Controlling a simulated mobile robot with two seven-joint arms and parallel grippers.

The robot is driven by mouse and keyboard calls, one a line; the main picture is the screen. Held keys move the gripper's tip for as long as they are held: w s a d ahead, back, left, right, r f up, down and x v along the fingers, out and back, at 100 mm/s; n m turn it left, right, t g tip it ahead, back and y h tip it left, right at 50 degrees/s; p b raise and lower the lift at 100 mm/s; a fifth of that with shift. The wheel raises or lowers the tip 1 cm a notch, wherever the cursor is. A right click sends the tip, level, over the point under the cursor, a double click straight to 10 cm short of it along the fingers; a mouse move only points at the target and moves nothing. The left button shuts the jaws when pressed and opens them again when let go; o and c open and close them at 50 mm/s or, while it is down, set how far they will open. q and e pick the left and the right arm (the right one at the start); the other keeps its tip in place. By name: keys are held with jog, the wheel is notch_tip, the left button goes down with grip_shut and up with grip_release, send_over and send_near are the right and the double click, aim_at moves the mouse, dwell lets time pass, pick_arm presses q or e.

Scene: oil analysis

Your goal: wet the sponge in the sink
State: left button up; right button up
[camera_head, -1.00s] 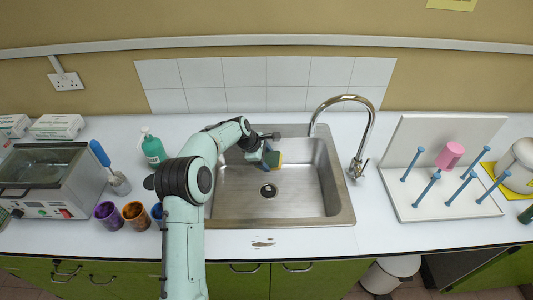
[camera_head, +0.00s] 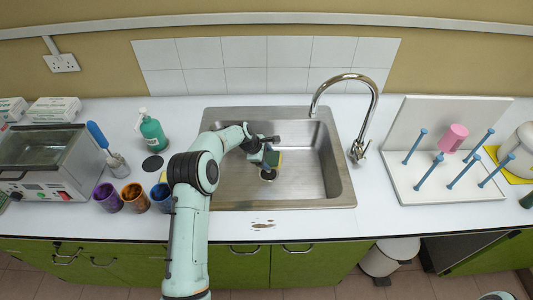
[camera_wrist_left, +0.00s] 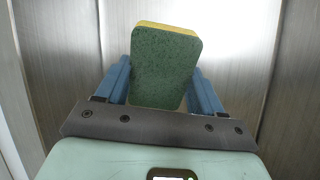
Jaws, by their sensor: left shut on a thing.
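The sponge (camera_head: 276,158), yellow with a green scouring side, is over the basin of the steel sink (camera_head: 230,203). My left gripper (camera_head: 267,157) is shut on it, and its jaws partly cover it in the head view. In the left wrist view the blue fingers of the left gripper (camera_wrist_left: 165,88) grip the sponge (camera_wrist_left: 166,62) from both sides, with the green face toward the camera. The curved faucet (camera_head: 373,100) stands at the sink's right rear, its spout end behind and right of the sponge. No water stream shows. My right gripper is not in view.
Left of the sink are a green bottle (camera_head: 152,132), a beaker with a blue-handled brush (camera_head: 117,165) and coloured cups (camera_head: 132,196). A drying rack (camera_head: 440,190) with a pink cup (camera_head: 454,138) stands right. The basin's right side is clear.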

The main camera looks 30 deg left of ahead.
aim_at(271, 155)
pick_arm(q)
jog(key=shift+f+b, duration=0.3)
jog(key=shift+f, duration=3.6)
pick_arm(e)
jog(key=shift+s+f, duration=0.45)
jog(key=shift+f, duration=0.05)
pick_arm(q)
jog(key=shift+w+r+p, duration=0.1)
jog(key=shift+r+p, duration=1.05)
jog(key=shift+r, duration=4.35)
notch_tip(271, 155, up, 8)
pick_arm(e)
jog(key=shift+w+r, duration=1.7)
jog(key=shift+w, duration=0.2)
pick_arm(q)
notch_tip(271, 155, up, 4)
jog(key=shift+f, duration=0.1)
